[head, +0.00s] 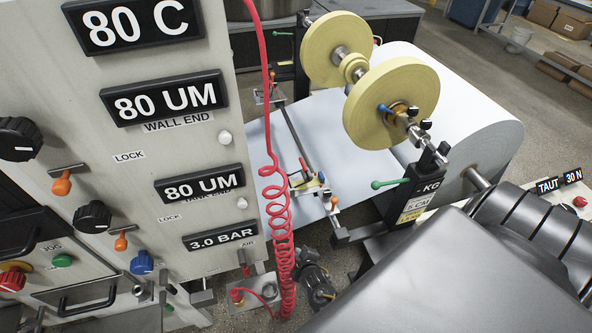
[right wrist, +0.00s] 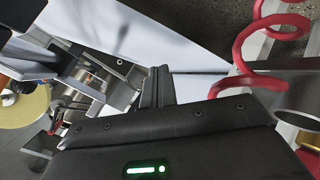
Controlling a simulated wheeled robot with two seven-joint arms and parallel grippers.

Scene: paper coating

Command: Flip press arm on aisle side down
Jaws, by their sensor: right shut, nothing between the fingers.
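On the near side of the paper web stands a black post (head: 410,196) with a green-knobbed lever (head: 378,184) sticking out to the left. Beside it, an upright orange-tipped lever (head: 334,202) stands at the near end of the web. I cannot tell which of these is the aisle-side press arm. My right gripper (head: 309,262) is below these levers, just right of the red coiled hose. Its shut, empty fingers (right wrist: 158,86) point toward the white paper in the right wrist view, apart from the levers. My left gripper is not in view.
The red coiled hose (head: 278,215) hangs close to my right gripper. A control panel (head: 120,150) fills the left. Grey floor shows beneath.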

